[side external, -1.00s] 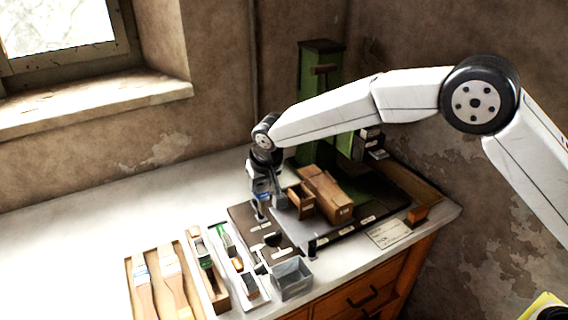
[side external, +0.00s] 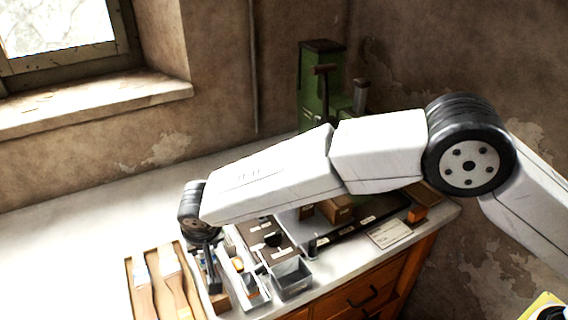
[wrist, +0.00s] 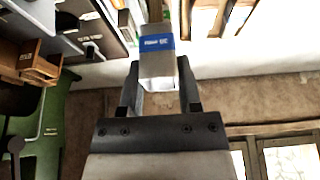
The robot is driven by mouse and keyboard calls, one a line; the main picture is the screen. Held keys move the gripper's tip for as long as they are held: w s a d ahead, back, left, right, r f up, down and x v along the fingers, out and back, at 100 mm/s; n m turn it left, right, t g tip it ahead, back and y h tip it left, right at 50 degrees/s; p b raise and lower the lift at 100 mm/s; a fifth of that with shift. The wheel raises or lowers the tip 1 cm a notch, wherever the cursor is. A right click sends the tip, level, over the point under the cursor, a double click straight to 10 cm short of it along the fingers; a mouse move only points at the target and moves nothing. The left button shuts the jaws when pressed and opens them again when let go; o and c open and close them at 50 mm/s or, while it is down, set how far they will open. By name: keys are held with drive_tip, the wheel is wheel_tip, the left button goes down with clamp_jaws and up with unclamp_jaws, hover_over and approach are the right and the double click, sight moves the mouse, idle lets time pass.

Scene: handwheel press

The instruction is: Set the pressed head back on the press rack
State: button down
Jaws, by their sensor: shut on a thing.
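My gripper (wrist: 158,72) is shut on a grey metal block with a blue labelled band, which I take to be the pressed head (wrist: 157,58). The block sits between both fingers; its far end is out of clear view. In the side view my gripper (side external: 211,278) points down over the narrow trays, left of the dark labelled rack; the held head cannot be made out there. The dark rack (side external: 283,245) with white labels and dark slots is partly hidden by my arm. It also shows at the upper left of the wrist view (wrist: 99,24).
The green press (side external: 318,100) stands at the back. A tray of brushes (side external: 131,285) is left of my gripper, and an open grey metal bin (side external: 292,279) is to its right. The bench is clear at left.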

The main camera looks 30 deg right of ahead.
drive_tip(key=shift+f, duration=2.1)
drive_tip(key=shift+f, duration=2.2)
drive_tip(key=shift+c, duration=1)
unclamp_jaws()
drive_tip(key=v, duration=0.8)
drive_tip(key=shift+f, duration=0.1)
